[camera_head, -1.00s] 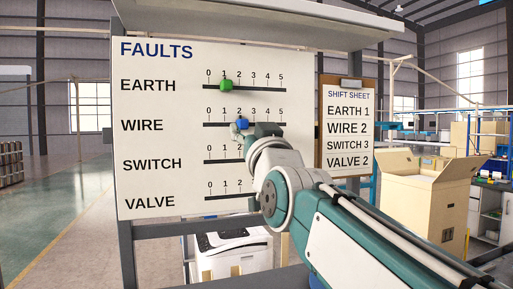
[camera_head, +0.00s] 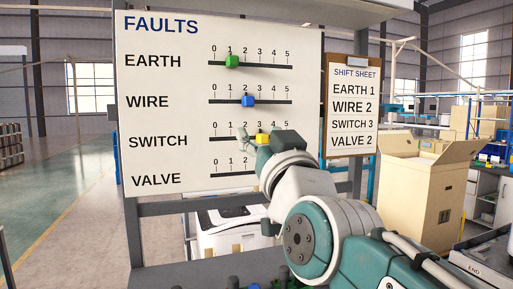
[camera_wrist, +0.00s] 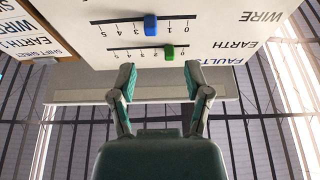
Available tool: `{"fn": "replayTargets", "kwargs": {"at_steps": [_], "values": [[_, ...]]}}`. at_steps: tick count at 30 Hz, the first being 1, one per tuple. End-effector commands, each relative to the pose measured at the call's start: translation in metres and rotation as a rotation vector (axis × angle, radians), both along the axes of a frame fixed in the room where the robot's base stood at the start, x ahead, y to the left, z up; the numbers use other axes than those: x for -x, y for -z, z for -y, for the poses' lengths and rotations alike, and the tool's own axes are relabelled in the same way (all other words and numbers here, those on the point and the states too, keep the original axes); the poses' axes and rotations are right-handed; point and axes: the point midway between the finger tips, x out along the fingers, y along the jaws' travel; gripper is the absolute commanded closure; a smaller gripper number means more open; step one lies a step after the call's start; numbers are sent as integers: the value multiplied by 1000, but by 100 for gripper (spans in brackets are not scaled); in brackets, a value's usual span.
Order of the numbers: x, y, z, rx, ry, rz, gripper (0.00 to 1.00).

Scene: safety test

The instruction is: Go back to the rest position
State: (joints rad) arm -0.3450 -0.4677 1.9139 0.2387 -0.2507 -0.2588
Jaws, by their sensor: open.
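The white FAULTS board (camera_head: 160,120) has several slider rows. The green slider (camera_head: 232,62) is at 1 on EARTH. The blue slider (camera_head: 248,101) is at 2 on WIRE. The yellow slider (camera_head: 262,138) is at about 3 on SWITCH, partly covered by my gripper. My arm hides the right part of the SWITCH and VALVE rows, so any VALVE slider is out of sight. In the wrist view, upside down, my gripper (camera_wrist: 160,68) is open with nothing between its fingers. The blue slider (camera_wrist: 151,25) and the green slider (camera_wrist: 170,52) show beyond the fingertips.
A shift sheet (camera_head: 354,105) on a clipboard beside the board reads EARTH 1, WIRE 2, SWITCH 3, VALVE 2. An open cardboard box (camera_head: 415,200) stands at right. A white machine (camera_head: 228,232) is below the board. The floor (camera_head: 75,215) at left is clear.

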Motion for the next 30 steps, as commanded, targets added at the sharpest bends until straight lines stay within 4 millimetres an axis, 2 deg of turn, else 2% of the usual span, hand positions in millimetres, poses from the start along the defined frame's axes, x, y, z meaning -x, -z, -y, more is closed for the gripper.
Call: {"fn": "replayTargets", "kwargs": {"at_steps": [2,8,14,20,24,27,30], "values": [[-2,20,5,23,4,-66,37],[1,112,27,111,27,-366,37],[22,205,56,171,70,-676,37],[62,290,86,198,127,-983,37],[100,342,106,204,176,-1193,37],[125,371,117,201,208,-1319,37],[142,388,123,201,228,-1400,37]]}}
